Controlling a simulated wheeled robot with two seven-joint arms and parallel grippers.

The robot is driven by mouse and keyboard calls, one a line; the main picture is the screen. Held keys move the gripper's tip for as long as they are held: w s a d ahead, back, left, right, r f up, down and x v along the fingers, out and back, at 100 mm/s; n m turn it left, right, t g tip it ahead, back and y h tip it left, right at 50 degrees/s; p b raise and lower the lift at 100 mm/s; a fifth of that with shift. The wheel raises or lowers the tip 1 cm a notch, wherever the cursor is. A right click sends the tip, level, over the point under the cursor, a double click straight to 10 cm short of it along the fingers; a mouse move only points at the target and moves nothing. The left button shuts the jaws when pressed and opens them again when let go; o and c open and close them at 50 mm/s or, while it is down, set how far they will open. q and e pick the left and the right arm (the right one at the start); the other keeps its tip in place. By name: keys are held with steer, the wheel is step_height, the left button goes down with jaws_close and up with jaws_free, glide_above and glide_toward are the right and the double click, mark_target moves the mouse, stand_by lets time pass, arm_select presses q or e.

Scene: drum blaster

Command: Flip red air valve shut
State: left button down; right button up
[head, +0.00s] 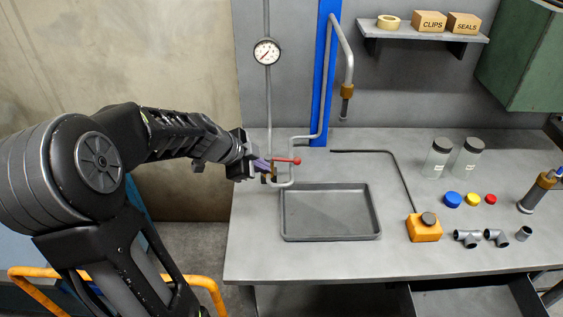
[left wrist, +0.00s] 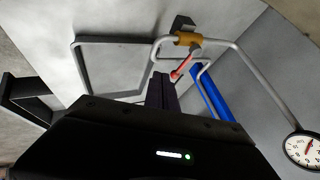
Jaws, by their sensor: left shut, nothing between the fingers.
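In the left wrist view the red handle (left wrist: 181,70) hangs from a brass valve body (left wrist: 187,39) on the grey pipe. My left gripper (head: 267,165) is shut and empty, its fingertips close beside the valve at the handle's left end. In the left wrist view its shut fingers (left wrist: 161,85) point toward the handle; I cannot tell whether they touch it. My right gripper is not in view.
A grey tray (head: 373,213) lies on the bench just in front of the valve. A pressure gauge (head: 267,52) and blue post (head: 322,80) stand behind. An orange pedal box (head: 424,231), jars and pipe fittings are to the right.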

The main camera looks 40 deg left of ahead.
mark_target(283, 159)
arm_select(q)
steer(key=x, duration=0.9)
steer(key=shift+s+p, duration=0.1)
steer(key=shift+p, duration=0.25)
steer(key=w+p, duration=0.1)
steer(key=w+a+p, duration=0.1)
steer(key=w+p, duration=0.1)
steer(key=w, duration=0.1)
steer(key=shift+a, duration=0.4)
steer(key=shift+w+f, duration=0.1)
steer(key=w+b, duration=0.1)
steer(key=b, duration=0.3)
steer(key=shift+a+f, duration=0.1)
steer(key=shift+a, duration=0.15)
steer(key=shift+r+b, duration=0.2)
steer(key=shift+b, duration=0.15)
steer(key=shift+w+r, duration=0.1)
steer(key=shift+r, duration=0.15)
